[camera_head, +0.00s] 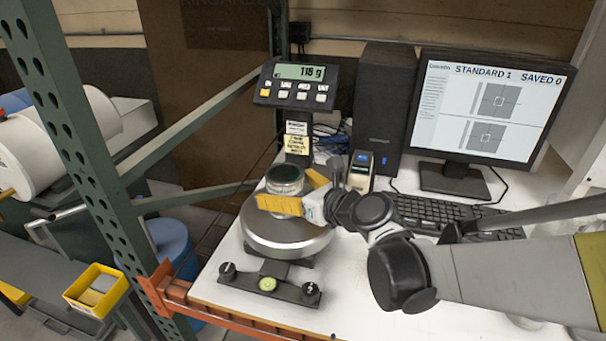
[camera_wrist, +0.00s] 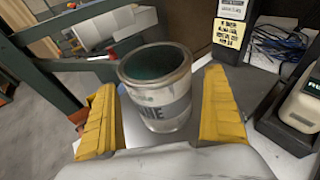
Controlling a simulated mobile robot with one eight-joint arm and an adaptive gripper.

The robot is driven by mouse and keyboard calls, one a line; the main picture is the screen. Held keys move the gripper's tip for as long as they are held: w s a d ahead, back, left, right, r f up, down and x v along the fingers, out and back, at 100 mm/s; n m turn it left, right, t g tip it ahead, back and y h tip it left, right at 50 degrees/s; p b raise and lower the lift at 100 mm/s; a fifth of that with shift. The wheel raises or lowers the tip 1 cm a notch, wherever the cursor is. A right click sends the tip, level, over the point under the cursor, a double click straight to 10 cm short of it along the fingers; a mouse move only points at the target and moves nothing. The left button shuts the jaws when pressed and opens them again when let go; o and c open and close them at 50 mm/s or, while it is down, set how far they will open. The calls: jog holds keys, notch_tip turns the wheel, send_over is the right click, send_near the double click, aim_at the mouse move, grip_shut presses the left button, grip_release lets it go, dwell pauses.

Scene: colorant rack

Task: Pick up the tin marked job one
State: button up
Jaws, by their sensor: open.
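A metal tin (camera_head: 285,179) with dark green contents and no lid on it stands on the round silver pan of a scale (camera_head: 290,233). In the wrist view the tin (camera_wrist: 156,100) is upright, and its pale label shows letters ending in "NE"; the rest is turned away or cut off. My gripper (camera_head: 300,193) is at the tin with yellow fingers. In the wrist view the fingers of my gripper (camera_wrist: 160,120) are spread, one on each side of the tin, with a gap visible on the right side. Whether the left finger touches cannot be told.
The scale display (camera_head: 293,84) reads about 116 g on a post behind the pan. A handheld device (camera_head: 361,171), a keyboard (camera_head: 440,213), a computer tower (camera_head: 385,105) and a monitor (camera_head: 487,105) stand to the right. A green rack post (camera_head: 75,120) and orange beam (camera_head: 230,315) edge the bench.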

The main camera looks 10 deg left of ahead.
jog(key=shift+w+a+f, duration=0.15)
jog(key=shift+w+a, duration=0.1)
jog(key=shift+a, duration=0.1)
jog(key=c, duration=1.4)
jog(key=shift+o, duration=0.2)
jog(key=shift+r, duration=0.25)
